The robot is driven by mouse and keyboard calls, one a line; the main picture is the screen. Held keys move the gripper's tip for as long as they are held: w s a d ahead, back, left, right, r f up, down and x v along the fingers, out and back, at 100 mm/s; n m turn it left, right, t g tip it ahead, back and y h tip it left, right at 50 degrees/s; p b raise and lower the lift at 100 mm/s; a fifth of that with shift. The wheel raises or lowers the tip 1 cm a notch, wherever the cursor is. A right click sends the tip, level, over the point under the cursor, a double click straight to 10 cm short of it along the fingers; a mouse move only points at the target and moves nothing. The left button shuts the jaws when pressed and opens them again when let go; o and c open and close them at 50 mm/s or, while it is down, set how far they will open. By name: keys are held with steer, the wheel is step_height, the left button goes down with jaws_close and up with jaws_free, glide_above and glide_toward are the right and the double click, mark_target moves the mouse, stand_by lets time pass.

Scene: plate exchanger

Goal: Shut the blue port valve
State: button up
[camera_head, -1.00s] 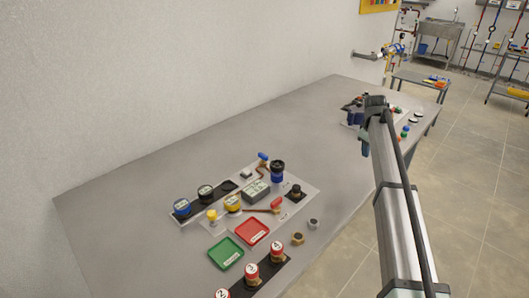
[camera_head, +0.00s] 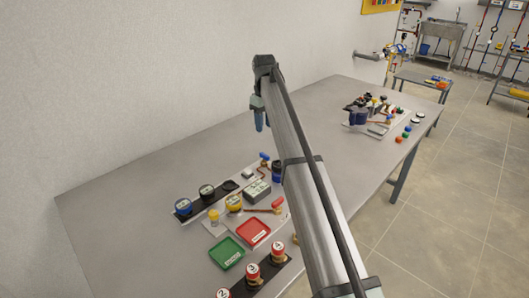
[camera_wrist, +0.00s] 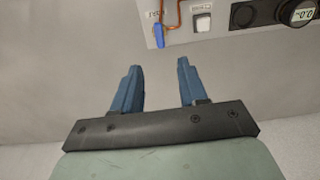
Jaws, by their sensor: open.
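The blue port valve handle (camera_head: 264,156) is a small blue lever on a copper pipe at the back of the near grey board. In the wrist view the blue handle (camera_wrist: 159,36) hangs down at the board's edge, just above the gap between my fingers. My gripper (camera_wrist: 157,75) is open and empty, its two blue fingers apart. In the head view my gripper (camera_head: 260,122) hangs above the table behind the board, clear of the valve.
A white switch (camera_wrist: 202,22) sits right of the handle. On the board are a grey box (camera_head: 257,190), a red lever (camera_head: 277,203) and a yellow-ringed gauge (camera_head: 234,203). Red (camera_head: 253,232) and green trays (camera_head: 226,253) lie in front. The table behind the board is bare.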

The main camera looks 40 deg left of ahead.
mark_target(265, 154)
step_height(265, 154, down, 13)
steer(key=shift+r, duration=0.1)
stand_by(0.4)
jaws_close()
stand_by(0.4)
